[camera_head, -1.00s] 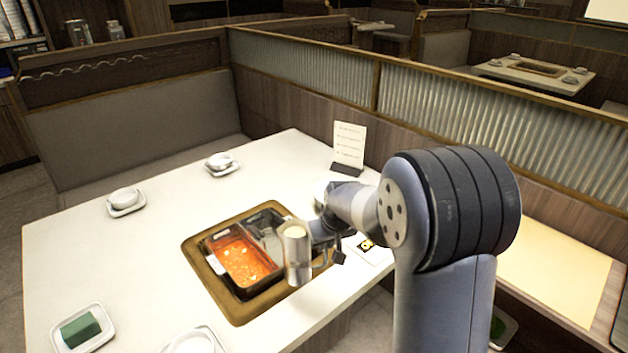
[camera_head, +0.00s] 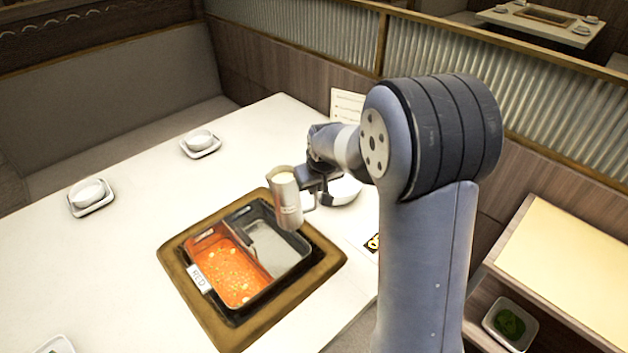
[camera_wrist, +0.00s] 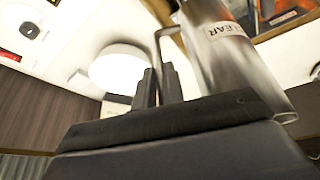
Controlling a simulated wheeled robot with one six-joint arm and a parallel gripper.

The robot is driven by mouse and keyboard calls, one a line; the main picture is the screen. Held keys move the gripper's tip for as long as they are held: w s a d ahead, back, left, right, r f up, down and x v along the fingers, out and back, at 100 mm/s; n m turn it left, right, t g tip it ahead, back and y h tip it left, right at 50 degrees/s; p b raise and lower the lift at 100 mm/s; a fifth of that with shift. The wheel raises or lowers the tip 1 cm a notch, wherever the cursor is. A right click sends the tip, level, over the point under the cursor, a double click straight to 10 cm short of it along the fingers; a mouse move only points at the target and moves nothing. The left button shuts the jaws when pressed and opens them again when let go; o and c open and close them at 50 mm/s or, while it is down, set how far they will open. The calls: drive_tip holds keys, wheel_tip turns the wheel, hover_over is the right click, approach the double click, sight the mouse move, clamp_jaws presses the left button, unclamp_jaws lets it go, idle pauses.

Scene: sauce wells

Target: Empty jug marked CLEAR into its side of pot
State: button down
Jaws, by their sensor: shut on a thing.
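A metal jug (camera_head: 289,207) with pale contents at its mouth is held near upright over the back right edge of the pot. The divided pot (camera_head: 232,312) is sunk in the table. Its left side holds red broth (camera_head: 232,275) and bears a RED tag (camera_head: 200,278). Its right side (camera_head: 286,249) looks grey and clear. No stream shows.
A brown surround (camera_head: 325,264) frames the pot. A white bowl (camera_head: 345,190) stands behind my gripper and shows in the wrist view (camera_wrist: 117,68). A card (camera_head: 346,104) stands at the back. Bowls on saucers (camera_head: 90,193) (camera_head: 200,142) lie left; open table lies between.

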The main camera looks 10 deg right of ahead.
drive_tip(key=shift+d+f+h+b, duration=0.1)
drive_tip(key=shift+f+h+b, duration=0.4)
drive_tip(key=shift+f+b, duration=0.35)
drive_tip(key=shift+d+f+n+h+b, duration=0.1)
drive_tip(key=shift+d+n+h+b, duration=0.1)
drive_tip(key=shift+h+b, duration=0.4)
drive_tip(key=shift+d+f+n+h+b, duration=0.1)
drive_tip(key=shift+n+h+b, duration=0.1)
drive_tip(key=shift+h+b, duration=0.35)
drive_tip(key=shift+r, duration=0.1)
drive_tip(key=shift+b, duration=0.35)
drive_tip(key=shift+r+h+b, duration=0.5)
drive_tip(key=shift+h+b, duration=0.4)
drive_tip(key=shift+h, duration=0.25)
drive_tip(key=shift+t, duration=0.3)
